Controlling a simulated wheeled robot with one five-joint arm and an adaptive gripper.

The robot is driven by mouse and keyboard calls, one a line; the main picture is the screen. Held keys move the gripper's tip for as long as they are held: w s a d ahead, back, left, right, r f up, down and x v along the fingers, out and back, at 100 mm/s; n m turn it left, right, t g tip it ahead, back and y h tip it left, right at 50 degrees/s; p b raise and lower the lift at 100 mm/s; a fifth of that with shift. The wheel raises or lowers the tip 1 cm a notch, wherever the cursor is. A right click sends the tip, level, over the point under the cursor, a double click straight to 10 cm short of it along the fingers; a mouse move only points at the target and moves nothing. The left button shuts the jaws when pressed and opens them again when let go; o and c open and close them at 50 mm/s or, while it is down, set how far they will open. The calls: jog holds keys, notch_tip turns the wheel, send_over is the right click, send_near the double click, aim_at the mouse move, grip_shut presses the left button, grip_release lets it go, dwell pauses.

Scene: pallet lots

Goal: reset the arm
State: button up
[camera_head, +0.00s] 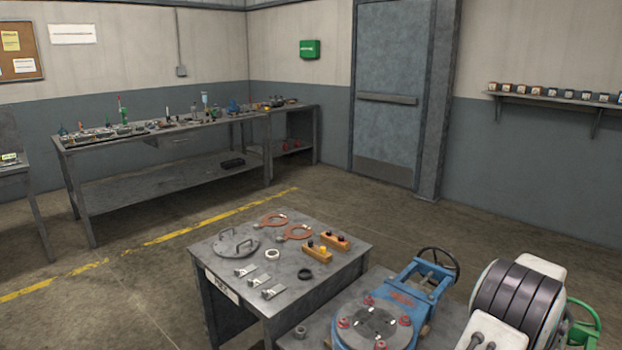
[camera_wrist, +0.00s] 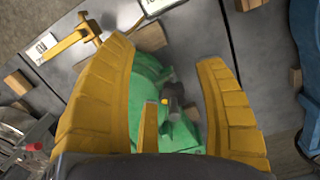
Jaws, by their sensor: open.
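My gripper (camera_wrist: 165,52) shows in the wrist view with its yellow fingers spread apart. It is open, with nothing visibly clamped between the fingers. A green object (camera_wrist: 150,75) lies below and between the fingers; the fingers hide parts of it. I cannot tell whether they touch it. In the head view my gripper is not visible. My arm's white and black part is at the lower right, in front of a green handwheel (camera_head: 583,325).
A blue valve (camera_head: 405,290) with a dark handwheel stands left of my arm. A small table (camera_head: 310,275) holds a lid, rings, clamps and wooden blocks. A long workbench (camera_head: 160,190) stands at the back left. Open floor lies between them. A yellow bracket (camera_wrist: 78,40) lies near the left finger.

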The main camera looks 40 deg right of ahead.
jog(key=w+a+r+n+t+p, duration=0.1)
jog(key=w+a+r+n+p, duration=0.2)
jog(key=a, duration=1.2)
jog(key=w+a+r+n+t+p, duration=0.1)
jog(key=w+a+r+n+p, duration=0.2)
jog(key=w+a+r+n, duration=0.6)
jog(key=w+a+r+n+t+h+p, duration=0.1)
jog(key=w+a+r+n, duration=0.6)
jog(key=a, duration=1.4)
notch_tip(320, 180, up, 4)
jog(key=shift+w+a+r+p, duration=0.2)
jog(key=shift+w+p, duration=0.1)
jog(key=shift+p, duration=0.6)
